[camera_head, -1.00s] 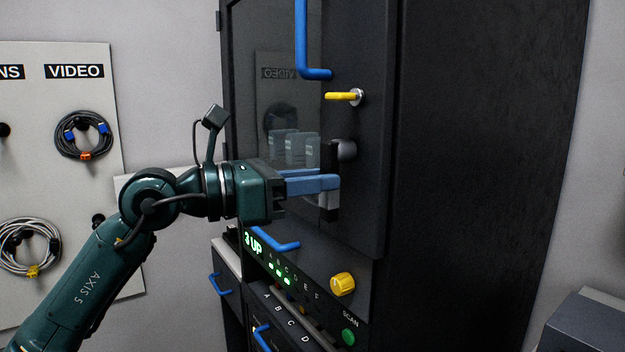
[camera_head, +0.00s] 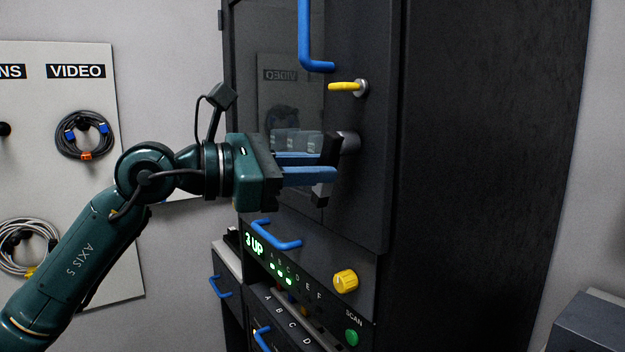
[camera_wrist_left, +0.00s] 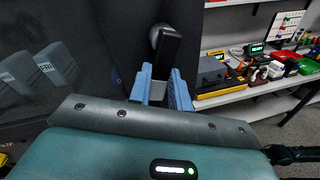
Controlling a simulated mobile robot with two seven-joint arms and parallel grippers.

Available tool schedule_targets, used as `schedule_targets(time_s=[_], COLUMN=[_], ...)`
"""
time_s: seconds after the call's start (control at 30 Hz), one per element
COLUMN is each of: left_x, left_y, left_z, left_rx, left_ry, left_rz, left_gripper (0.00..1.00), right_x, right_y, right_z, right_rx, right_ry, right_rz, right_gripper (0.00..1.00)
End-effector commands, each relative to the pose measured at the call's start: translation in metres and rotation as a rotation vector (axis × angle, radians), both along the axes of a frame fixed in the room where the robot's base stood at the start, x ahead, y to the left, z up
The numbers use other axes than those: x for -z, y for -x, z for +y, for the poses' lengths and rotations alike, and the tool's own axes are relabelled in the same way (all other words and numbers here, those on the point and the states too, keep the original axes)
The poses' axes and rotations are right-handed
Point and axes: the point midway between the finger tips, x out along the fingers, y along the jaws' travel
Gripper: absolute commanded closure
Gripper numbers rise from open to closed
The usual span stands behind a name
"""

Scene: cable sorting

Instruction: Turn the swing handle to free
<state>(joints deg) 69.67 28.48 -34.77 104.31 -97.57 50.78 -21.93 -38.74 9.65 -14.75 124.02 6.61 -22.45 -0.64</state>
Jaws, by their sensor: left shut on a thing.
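The swing handle (camera_head: 330,150) is a dark bar with a paler lower end. It hangs down and slightly left from a round grey pivot (camera_head: 349,143) on the dark cabinet door (camera_head: 368,200). My left gripper (camera_head: 322,172) reaches in from the left, its blue fingers closed on the bar below the pivot. In the left wrist view the handle (camera_wrist_left: 167,48) stands between the two blue fingers (camera_wrist_left: 160,88), with the pivot behind its upper end. The fingers hide part of the bar. My right gripper is not in view.
A yellow lever (camera_head: 343,86) and a long blue door handle (camera_head: 304,40) are above the swing handle. A blue drawer handle (camera_head: 276,238), yellow knob (camera_head: 346,281) and green button (camera_head: 352,337) are below. A cable board (camera_head: 75,180) stands left. The wrist view shows a cluttered shelf (camera_wrist_left: 250,87).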

Motion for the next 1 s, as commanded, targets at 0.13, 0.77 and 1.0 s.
schedule_targets(time_s=[0.13, 0.77, 1.0], left_x=[-0.002, -0.019, -0.027], left_y=[-0.004, -0.014, -0.015], left_z=[0.003, 0.011, 0.012], left_rx=[-0.004, -0.004, -0.003], left_ry=[-0.083, -0.437, -0.56], left_rz=[-0.115, -0.601, -0.771], left_gripper=[1.0, 1.0, 1.0], right_x=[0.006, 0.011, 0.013], right_y=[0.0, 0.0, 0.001], right_z=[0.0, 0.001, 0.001], right_rx=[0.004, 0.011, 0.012], right_ry=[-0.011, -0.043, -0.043], right_rz=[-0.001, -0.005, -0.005], right_gripper=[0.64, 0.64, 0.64])
